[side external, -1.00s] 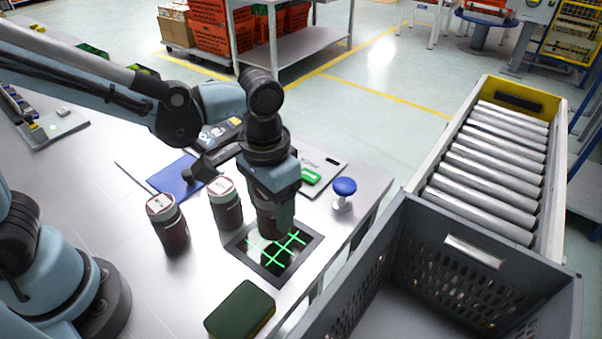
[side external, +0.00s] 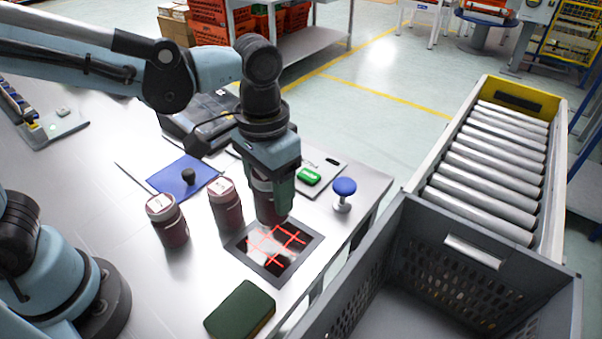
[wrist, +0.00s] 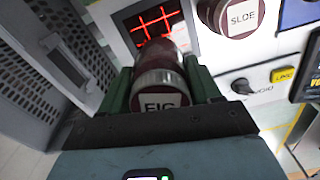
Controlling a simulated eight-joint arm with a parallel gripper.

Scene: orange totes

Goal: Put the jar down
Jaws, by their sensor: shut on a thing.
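My gripper (side external: 272,192) is shut on a dark red jar (side external: 268,210). In the wrist view the jar's lid, labelled FIG (wrist: 161,103), sits between the two green fingers of my gripper (wrist: 160,85). In the side view the jar hangs upright at the far edge of a square window in the table with glowing red grid lines (side external: 262,243). I cannot tell whether its base touches anything. Two similar jars stand to the left, one nearer my gripper (side external: 226,206) and one farther left (side external: 167,222). A lid labelled SLOE (wrist: 242,15) shows in the wrist view.
A dark green block (side external: 240,308) lies at the table's front. A blue knob (side external: 344,190) stands at the right edge. A grey crate (side external: 400,225) and a roller conveyor (side external: 490,170) are to the right. A blue mat (side external: 172,178) lies behind the jars.

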